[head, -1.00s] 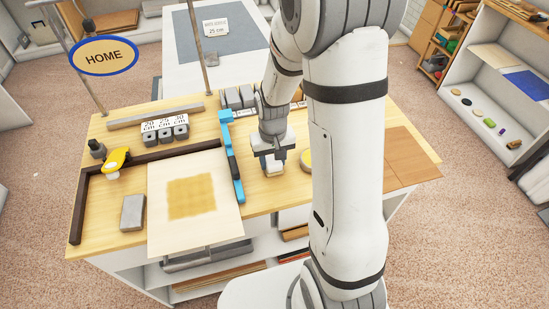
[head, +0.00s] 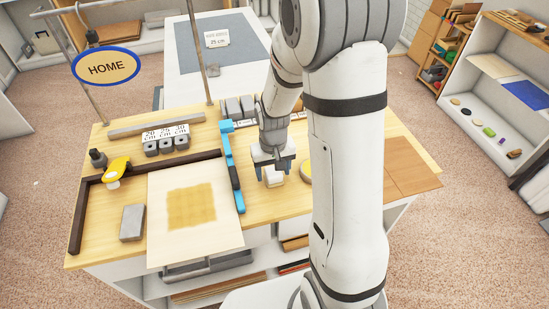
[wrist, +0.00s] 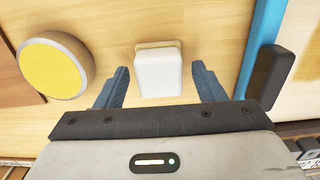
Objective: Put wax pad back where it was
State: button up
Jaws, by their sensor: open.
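The wax pad, a white block with a tan base (head: 273,179), sits on the wooden bench top right of the blue bar. It also shows in the wrist view (wrist: 158,73). My gripper (head: 273,168) is open just above and around it. In the wrist view, the fingers of my gripper (wrist: 161,86) stand apart on both sides of the pad, with a gap on each side. A round tin with a yellow top (wrist: 55,68) is left of the pad in the wrist view. In the head view my arm partly hides this tin (head: 305,172).
A pale sheet with a yellowish patch (head: 160,240) lies left of the blue bar (head: 229,150). A grey block (head: 132,223) and a yellow-handled tool (head: 117,170) are farther left. Several grey weights stand along the back. A brown panel (head: 413,180) lies at the right.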

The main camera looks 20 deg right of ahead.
aim_at(273, 170)
notch_tip(273, 170, up, 12)
jog(key=s+r+t, duration=0.1)
jog(key=s+r, duration=0.2)
jog(key=s, duration=0.4)
jog(key=s+r+t, duration=0.2)
jog(key=s+r, duration=0.2)
jog(key=s, duration=0.3)
jog(key=shift+s+d+r, duration=0.2)
jog(key=shift+d+r, duration=0.05)
jog(key=shift+r, duration=0.05)
jog(key=shift+c, duration=0.2)
